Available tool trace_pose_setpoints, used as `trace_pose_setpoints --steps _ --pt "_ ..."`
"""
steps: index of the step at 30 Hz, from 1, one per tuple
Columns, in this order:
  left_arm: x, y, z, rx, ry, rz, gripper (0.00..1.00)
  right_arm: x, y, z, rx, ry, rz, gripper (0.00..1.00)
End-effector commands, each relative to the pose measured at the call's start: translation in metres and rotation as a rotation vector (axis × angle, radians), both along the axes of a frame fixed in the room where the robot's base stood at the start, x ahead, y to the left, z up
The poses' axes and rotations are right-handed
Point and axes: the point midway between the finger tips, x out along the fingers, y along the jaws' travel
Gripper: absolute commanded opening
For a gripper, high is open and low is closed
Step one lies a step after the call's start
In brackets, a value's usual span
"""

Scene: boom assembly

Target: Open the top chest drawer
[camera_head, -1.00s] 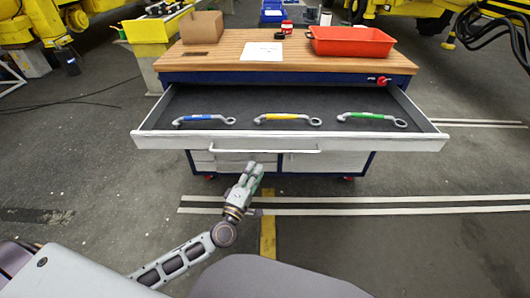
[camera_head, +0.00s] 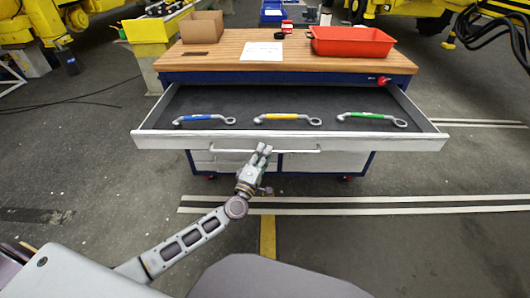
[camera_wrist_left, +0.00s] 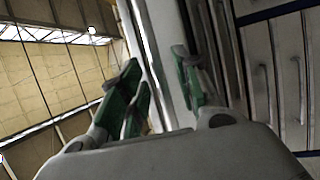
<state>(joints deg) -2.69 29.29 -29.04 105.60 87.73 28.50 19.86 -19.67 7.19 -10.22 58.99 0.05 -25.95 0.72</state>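The top chest drawer (camera_head: 290,141) stands pulled far out toward me from the chest. Its grey handle (camera_head: 295,151) runs along the middle of the white front. Three wrenches lie inside: blue (camera_head: 205,118), yellow (camera_head: 287,117) and green (camera_head: 372,116). My left gripper (camera_head: 264,149) is at the handle, its fingertips overlapping the handle's line. In the left wrist view its green-padded fingers (camera_wrist_left: 162,90) are apart, with a pale bar between them. I cannot tell whether they touch the handle. My right gripper is not in view.
The wooden chest top (camera_head: 215,62) bears a red tray (camera_head: 352,41), a cardboard box (camera_head: 202,27) and a white sheet (camera_head: 262,51). Lower drawers (camera_head: 232,162) are shut below. A yellow bin (camera_head: 152,32) stands at left. The floor around the chest's front is clear.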

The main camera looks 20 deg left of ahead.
Motion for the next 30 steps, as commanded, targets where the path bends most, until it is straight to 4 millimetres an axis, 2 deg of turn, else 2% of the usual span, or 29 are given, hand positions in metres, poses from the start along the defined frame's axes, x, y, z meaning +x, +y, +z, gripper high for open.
trace_pose_setpoints --steps 7,18,19,26,30 --pt "0.012 -0.002 0.002 0.001 0.0 0.0 0.33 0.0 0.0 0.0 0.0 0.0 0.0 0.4" --pt "0.014 -0.002 0.002 0.0 0.0 0.0 0.33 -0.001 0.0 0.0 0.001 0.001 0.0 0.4" --pt "0.014 -0.002 0.002 0.0 0.0 0.0 0.32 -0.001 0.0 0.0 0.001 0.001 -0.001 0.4" --pt "0.014 -0.002 0.002 0.0 0.0 0.0 0.02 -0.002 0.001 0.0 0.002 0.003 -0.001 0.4" --pt "0.014 -0.002 0.002 0.0 0.0 0.0 0.0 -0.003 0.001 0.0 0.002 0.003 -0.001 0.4"
